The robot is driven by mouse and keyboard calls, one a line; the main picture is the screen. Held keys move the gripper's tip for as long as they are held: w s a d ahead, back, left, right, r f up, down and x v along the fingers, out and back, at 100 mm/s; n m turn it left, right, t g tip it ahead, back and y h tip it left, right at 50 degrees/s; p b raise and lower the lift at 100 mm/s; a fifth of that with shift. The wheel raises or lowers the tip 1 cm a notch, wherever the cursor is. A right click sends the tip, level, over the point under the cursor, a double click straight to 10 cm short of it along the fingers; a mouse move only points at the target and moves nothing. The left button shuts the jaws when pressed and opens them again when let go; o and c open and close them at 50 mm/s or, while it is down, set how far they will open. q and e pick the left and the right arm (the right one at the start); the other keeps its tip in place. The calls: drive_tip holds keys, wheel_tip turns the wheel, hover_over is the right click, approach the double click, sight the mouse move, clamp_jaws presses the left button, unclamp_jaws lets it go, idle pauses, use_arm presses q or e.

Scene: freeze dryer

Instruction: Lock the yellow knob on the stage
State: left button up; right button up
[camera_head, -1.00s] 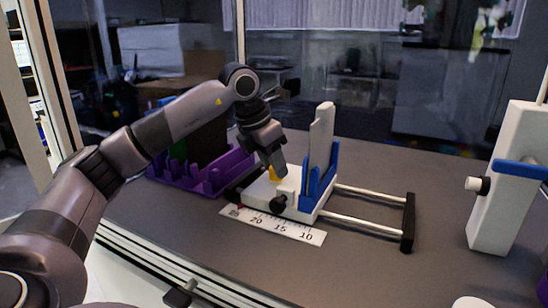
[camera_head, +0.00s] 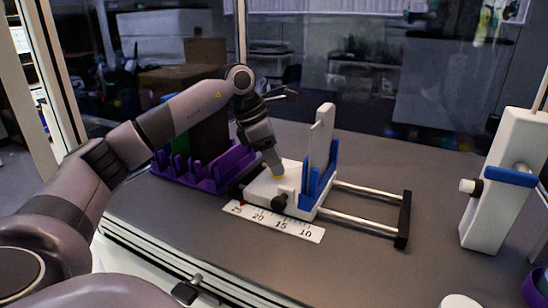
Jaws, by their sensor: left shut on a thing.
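The stage (camera_head: 270,191) is a white block with a blue bracket (camera_head: 315,189) and an upright white plate (camera_head: 322,135), riding on two metal rails. The yellow knob (camera_head: 278,177) sits on top of the stage and is mostly hidden by my gripper; only a small yellow patch shows. My left gripper (camera_head: 276,170) comes down from above, tilted, and its fingers are shut on the knob. A black knob (camera_head: 279,204) sticks out of the stage's front side. My right gripper is out of view.
A printed ruler (camera_head: 275,221) lies in front of the stage. A purple rack (camera_head: 208,172) stands behind left. The rails end in a black bar (camera_head: 403,219) at right. A white device with a blue bar (camera_head: 507,180) stands far right. Grey bench is clear between them.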

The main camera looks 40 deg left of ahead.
use_arm(q)
drive_tip(key=shift+r, duration=0.1)
drive_tip(key=o, duration=1)
drive_tip(key=shift+o, duration=0.2)
drive_tip(key=v, duration=0.7)
